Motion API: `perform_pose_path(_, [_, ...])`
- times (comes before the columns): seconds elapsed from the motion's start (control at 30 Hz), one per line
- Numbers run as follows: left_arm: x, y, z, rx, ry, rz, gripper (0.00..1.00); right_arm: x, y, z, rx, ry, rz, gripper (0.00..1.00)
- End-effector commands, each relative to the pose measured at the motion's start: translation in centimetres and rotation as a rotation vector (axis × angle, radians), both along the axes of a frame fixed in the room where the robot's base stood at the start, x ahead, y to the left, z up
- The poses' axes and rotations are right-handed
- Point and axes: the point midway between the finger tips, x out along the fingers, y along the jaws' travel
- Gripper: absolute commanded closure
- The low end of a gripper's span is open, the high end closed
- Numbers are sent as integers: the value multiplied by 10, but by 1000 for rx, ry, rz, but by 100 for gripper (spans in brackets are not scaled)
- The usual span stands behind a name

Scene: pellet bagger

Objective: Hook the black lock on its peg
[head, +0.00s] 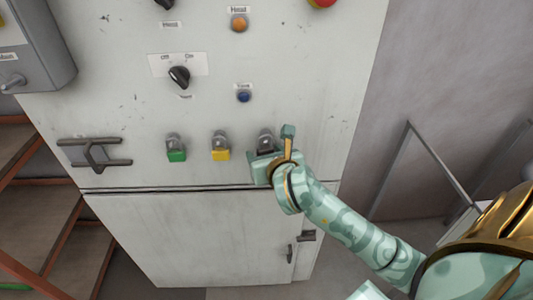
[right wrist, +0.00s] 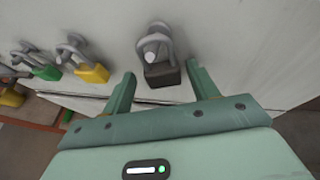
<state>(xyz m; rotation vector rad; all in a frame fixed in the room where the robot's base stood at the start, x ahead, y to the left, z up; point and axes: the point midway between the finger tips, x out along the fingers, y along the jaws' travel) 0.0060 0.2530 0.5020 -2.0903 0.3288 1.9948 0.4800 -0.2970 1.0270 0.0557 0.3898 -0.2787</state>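The black lock (right wrist: 162,76) has a dark body and a grey shackle. In the right wrist view its shackle is around a pale-ended peg on the cabinet front, and the body hangs below. In the head view its shackle (head: 265,137) shows, with the body largely hidden by my gripper. My right gripper (head: 272,148) is at the lock. In the right wrist view its fingers (right wrist: 160,74) are spread, one on each side of the body, with gaps between, so it is open and holds nothing. My left gripper is not in view.
A yellow lock (head: 221,154) and a green lock (head: 176,155) hang on pegs to the left. A dark handle (head: 95,152) is farther left. A black rotary switch (head: 179,77) and a blue button (head: 243,96) are above. Orange-edged steps (head: 50,230) are at the left.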

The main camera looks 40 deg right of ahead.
Motion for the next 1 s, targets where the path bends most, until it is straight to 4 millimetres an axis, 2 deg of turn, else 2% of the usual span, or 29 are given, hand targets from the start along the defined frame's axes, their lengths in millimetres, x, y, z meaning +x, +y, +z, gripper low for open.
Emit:
perform_pose_path(0.4, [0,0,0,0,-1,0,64,0,-3,1,-6,-2,-8,37])
perform_pose_path(0.53, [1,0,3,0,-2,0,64,-8,0,5,-7,-2,-6,37])
perform_pose_path(0.67, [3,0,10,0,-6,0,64,-31,7,16,-4,-1,-3,37])
perform_pose_path(0.83, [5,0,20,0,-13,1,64,-75,22,35,-1,-1,-1,37])
perform_pose_path(1.0, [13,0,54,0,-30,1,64,-112,32,57,-4,2,-3,37])
